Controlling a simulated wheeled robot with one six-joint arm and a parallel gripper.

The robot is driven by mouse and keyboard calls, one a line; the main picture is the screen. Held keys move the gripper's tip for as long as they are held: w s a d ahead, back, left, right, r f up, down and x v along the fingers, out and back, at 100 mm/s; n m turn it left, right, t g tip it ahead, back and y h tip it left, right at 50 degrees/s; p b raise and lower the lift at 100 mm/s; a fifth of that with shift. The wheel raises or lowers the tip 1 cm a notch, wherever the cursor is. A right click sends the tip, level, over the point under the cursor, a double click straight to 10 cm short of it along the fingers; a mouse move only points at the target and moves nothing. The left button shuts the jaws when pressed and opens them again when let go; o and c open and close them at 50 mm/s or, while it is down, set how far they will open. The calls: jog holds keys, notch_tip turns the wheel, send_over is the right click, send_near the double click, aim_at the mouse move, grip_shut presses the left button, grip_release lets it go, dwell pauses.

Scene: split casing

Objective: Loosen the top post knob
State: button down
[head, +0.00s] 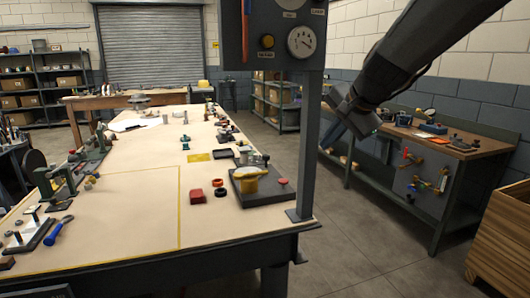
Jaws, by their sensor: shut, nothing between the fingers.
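I cannot tell for sure which part is the top post knob. On the long bench (130,225), a dark base plate (262,197) carries a round yellow-and-white part (250,173), with a small dark upright piece behind it. A small red knob-like piece (283,181) sits at the plate's right side. At the left edge, another dark plate (38,236) bears small upright posts with dark tops. My gripper (367,131) hangs at the end of my arm at upper right, over the aisle, shut and empty. It is apart from the bench, and its fingers are small and dark.
A grey upright post (306,150) holds a panel (283,60) with a gauge and yellow knob, between my gripper and the bench. Red pieces (195,195) and a blue-handled tool (58,230) lie on the bench. A side workbench (450,145) stands right. The aisle floor (350,240) is clear.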

jog(key=w+d+r+m+t+y+p, duration=0.1)
jog(key=w+r+m+t+p, duration=0.15)
jog(key=r, duration=1.45)
jog(key=w+r+m+t+y+p, duration=0.15)
jog(key=r+m+t, duration=0.25)
jog(key=r, duration=1.3)
jog(key=w+d+r+m+t+p, duration=0.1)
jog(key=w+r+m+t+p, duration=0.2)
jog(key=r, duration=1.5)
jog(key=x, duration=0.6)
jog(key=shift+a+f+p, duration=0.15)
jog(key=shift+p, duration=0.25)
jog(key=shift+f+m, duration=0.15)
jog(key=shift+m, duration=0.1)
jog(key=shift+s+a+f+b, duration=0.1)
jog(key=shift+a+f+b, duration=0.35)
jog(key=shift+f+b, duration=0.5)
jog(key=shift+a+f+b, duration=0.15)
jog(key=shift+f+b, duration=0.2)
jog(key=shift+b, duration=0.6)
jog(key=shift+s+a, duration=0.15)
jog(key=shift+a, duration=0.1)
jog(key=shift+s+r, duration=0.1)
